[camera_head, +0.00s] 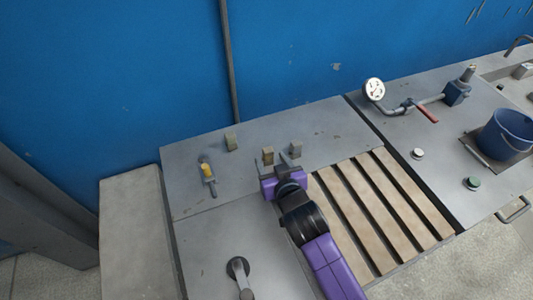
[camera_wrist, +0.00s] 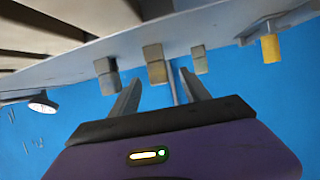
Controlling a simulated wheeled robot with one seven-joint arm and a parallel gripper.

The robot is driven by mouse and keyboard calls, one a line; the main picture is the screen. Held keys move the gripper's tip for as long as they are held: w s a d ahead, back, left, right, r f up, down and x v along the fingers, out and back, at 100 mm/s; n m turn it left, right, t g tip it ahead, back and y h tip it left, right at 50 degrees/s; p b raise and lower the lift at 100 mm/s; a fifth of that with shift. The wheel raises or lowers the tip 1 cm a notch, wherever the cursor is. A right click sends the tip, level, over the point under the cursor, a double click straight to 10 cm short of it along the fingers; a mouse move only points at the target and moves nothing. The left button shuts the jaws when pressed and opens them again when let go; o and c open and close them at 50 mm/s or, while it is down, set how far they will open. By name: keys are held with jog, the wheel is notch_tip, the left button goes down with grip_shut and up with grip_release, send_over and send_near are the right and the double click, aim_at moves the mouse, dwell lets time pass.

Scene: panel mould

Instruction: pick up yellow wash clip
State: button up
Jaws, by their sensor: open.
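The yellow wash clip (camera_head: 207,170) is a small yellow piece on a grey metal fitting, on the left part of the grey metal panel. It also shows near the upper right of the wrist view (camera_wrist: 270,48), with the picture turned over. My gripper (camera_head: 272,168) is to the right of the clip and apart from it, by a small tan block (camera_head: 267,154). In the wrist view my gripper's fingers (camera_wrist: 160,88) are spread, with the tan block (camera_wrist: 155,64) beyond and between them. I cannot tell whether they touch the block. Nothing is held.
More small blocks stand on the panel (camera_head: 330,125), one at left (camera_head: 231,142) and one at right (camera_head: 295,149). Wooden slats (camera_head: 385,200) lie to the right. A blue wall (camera_head: 120,80) rises behind.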

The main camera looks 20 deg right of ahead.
aim_at(269, 155)
jog(key=shift+p+x, duration=0.5)
jog(key=shift+x, duration=2)
jog(key=shift+d+r, duration=0.1)
jog(key=shift+d, duration=0.05)
grip_shut()
